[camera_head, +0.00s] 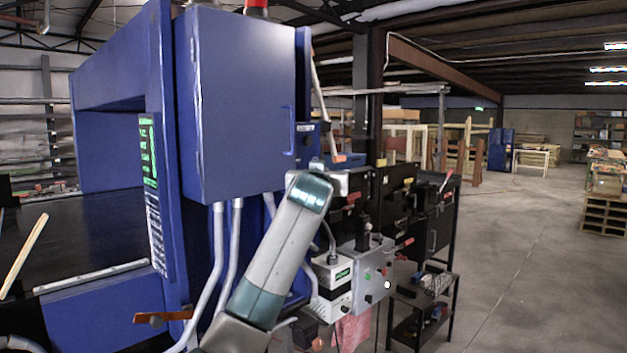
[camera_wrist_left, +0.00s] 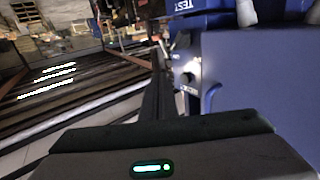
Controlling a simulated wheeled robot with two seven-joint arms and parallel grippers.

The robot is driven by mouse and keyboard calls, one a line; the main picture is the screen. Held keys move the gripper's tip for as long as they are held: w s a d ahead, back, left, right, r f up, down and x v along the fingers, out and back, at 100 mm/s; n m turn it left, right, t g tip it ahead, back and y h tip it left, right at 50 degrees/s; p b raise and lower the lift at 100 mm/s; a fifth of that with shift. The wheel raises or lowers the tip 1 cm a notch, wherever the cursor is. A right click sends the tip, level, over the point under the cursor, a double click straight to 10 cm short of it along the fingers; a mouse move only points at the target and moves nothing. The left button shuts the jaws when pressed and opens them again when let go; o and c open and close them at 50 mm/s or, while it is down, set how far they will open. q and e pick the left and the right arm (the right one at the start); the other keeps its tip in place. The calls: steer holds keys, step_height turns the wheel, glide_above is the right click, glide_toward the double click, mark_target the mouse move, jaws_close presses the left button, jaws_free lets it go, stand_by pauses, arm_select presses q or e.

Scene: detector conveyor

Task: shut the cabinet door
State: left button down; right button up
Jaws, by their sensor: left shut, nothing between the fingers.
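The blue cabinet (camera_head: 190,110) is fixed to the side of a large blue machine. Its door (camera_head: 245,100) has a bar handle (camera_head: 288,130) near the right edge. I cannot tell from this angle how far the door stands open. An arm of mine, apparently the left, rises from the bottom and ends just right of and below the cabinet. The left wrist view shows my left gripper (camera_wrist_left: 163,85) shut and empty, beside a blue panel (camera_wrist_left: 265,80) with a round knob. I cannot tell whether it touches the panel. My right gripper is not in view.
A grey control box (camera_head: 375,268) and a black tool rack (camera_head: 440,235) stand right of my arm. Grey conduits (camera_head: 215,250) run down below the cabinet. A dark conveyor (camera_head: 85,235) is at the left. The floor (camera_head: 530,260) at the right is clear.

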arm_select(q)
steer(key=s+d+b, duration=0.1)
steer(key=s+d, duration=0.2)
steer(key=shift+s+b, duration=0.1)
steer(key=shift+b, duration=0.2)
